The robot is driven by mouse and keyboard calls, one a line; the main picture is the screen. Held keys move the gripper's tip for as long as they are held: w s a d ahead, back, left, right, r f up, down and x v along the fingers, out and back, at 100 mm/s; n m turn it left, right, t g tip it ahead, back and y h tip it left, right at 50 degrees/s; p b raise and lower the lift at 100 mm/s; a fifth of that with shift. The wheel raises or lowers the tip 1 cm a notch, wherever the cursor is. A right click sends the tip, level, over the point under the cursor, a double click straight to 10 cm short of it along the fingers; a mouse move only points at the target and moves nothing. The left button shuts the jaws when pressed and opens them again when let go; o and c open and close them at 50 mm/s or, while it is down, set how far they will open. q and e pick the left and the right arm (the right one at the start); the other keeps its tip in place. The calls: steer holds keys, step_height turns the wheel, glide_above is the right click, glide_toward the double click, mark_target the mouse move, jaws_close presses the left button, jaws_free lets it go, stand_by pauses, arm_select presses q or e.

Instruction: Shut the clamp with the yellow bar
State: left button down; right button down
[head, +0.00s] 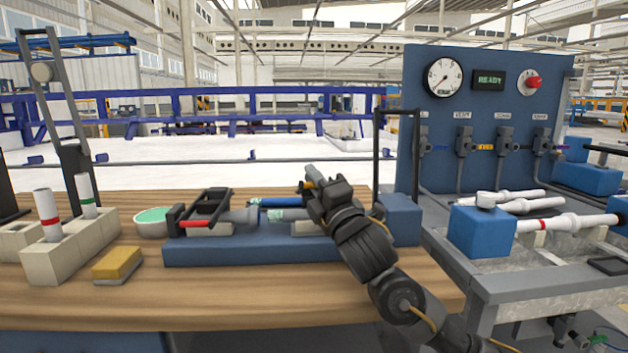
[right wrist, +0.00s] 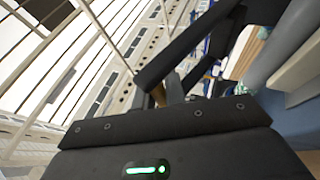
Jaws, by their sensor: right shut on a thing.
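My right gripper (head: 318,192) is shut over the middle of the blue fixture (head: 250,250), at a short piece with a yellow part (head: 309,184) and a grey end. In the right wrist view a yellow-brown piece (right wrist: 158,95) shows between the dark fingers. I take it for the yellow bar; the fingers hide most of it and its clamp. A clamp with a red bar (head: 195,224) lies folded down at the fixture's left end. A blue bar (head: 268,202) lies left of my gripper. My left gripper is out of view.
A thin black upright frame (head: 377,150) stands behind my right arm, near a blue block (head: 400,218). At left are beige holders (head: 62,260) with upright pipes, a yellow sponge (head: 117,264) and a green-filled bowl (head: 152,218). White pipes (head: 555,223) lie on the right bench.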

steer(key=c, duration=1.5)
jaws_free()
steer(key=shift+o, duration=0.2)
steer(key=shift+s, duration=0.15)
steer(key=v, duration=1)
steer(key=shift+s+d, duration=0.2)
steer(key=shift+s, duration=0.05)
steer(key=shift+f, duration=0.15)
